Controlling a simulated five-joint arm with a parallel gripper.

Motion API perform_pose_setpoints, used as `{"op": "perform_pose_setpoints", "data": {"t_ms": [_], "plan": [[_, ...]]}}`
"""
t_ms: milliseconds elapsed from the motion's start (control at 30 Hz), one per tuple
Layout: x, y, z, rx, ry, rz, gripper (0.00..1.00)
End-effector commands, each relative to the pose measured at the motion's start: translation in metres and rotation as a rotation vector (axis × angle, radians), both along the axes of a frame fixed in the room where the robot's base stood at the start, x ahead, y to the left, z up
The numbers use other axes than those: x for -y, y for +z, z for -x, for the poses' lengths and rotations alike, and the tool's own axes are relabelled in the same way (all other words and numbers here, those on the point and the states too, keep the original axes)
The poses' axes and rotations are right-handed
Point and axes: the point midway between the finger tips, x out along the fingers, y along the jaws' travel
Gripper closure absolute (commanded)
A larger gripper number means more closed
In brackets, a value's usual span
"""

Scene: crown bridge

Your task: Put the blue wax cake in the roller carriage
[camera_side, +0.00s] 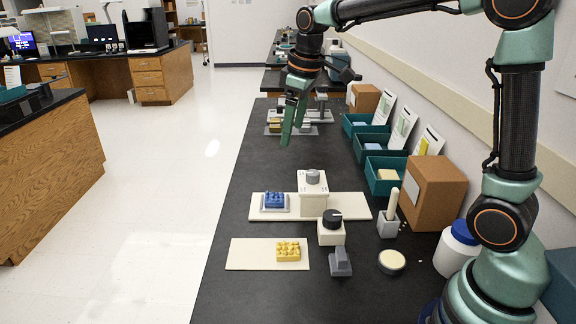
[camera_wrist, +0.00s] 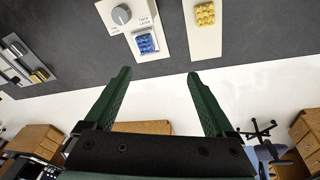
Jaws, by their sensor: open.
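A bumpy blue block (camera_side: 275,199), which looks like the blue wax cake, sits in a shallow grey tray (camera_side: 263,210). The tray looks like the roller carriage and stands at the left end of a long white base. In the wrist view the blue block (camera_wrist: 146,43) lies within the tray's pale rim, ahead of my fingers. My gripper (camera_side: 292,137) is open and empty, high above the bench and behind the white base. Its two green fingers (camera_wrist: 160,73) show apart in the wrist view with nothing between them.
A white knob housing (camera_side: 313,197) stands over the base. A yellow bumpy block (camera_side: 289,251) lies on a cream plate (camera_side: 245,255). Teal bins (camera_side: 384,187) holding pale blocks, one bluish (camera_side: 373,146), and a brown box (camera_side: 433,192) line the right.

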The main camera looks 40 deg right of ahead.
Motion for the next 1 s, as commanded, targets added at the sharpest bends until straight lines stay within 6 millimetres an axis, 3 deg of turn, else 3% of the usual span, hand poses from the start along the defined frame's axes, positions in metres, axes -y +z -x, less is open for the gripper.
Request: {"op": "perform_pose_setpoints", "data": {"t_ms": [100,233,500,700,1000], "plan": [[-0.008,0.014,0.035,0.060,-0.079,-0.021,0.11],[-0.014,0.017,0.072,0.119,-0.166,-0.051,0.11],[-0.024,0.001,0.136,0.225,-0.327,-0.125,0.11],[-0.026,-0.013,0.157,0.261,-0.387,-0.159,0.11],[-0.026,-0.015,0.160,0.265,-0.397,-0.163,0.11]]}}
